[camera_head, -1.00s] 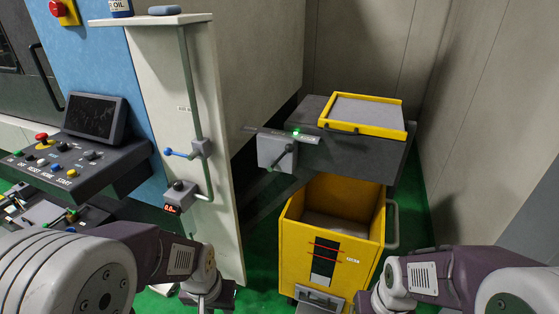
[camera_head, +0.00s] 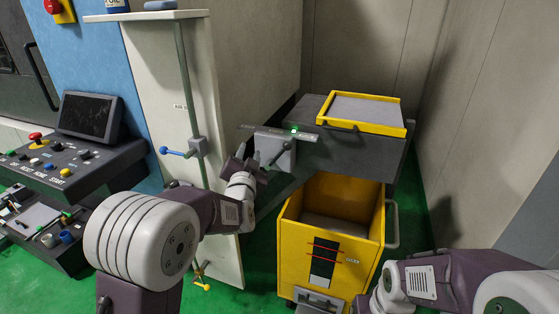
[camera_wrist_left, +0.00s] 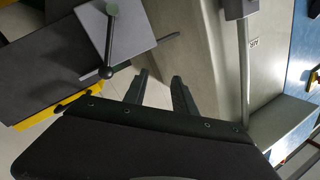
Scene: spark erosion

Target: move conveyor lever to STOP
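The conveyor lever (camera_head: 281,151) is a dark bar on a grey box (camera_head: 273,147) at the conveyor's near left corner. A green light (camera_head: 294,131) glows above it. In the left wrist view the lever (camera_wrist_left: 110,42) and its black ball knob (camera_wrist_left: 105,72) hang over the box, left of the fingers. My left gripper (camera_head: 243,158) is just left of the box, apart from the lever. Its two fingers (camera_wrist_left: 159,90) stand apart with nothing between them.
A yellow-rimmed tray (camera_head: 404,113) sits on the dark conveyor (camera_head: 355,154). A yellow bin (camera_head: 292,253) stands below. Left of my gripper is a pale panel (camera_head: 152,90) with a blue-handled valve (camera_head: 178,152). A control console (camera_head: 100,158) stands farther left.

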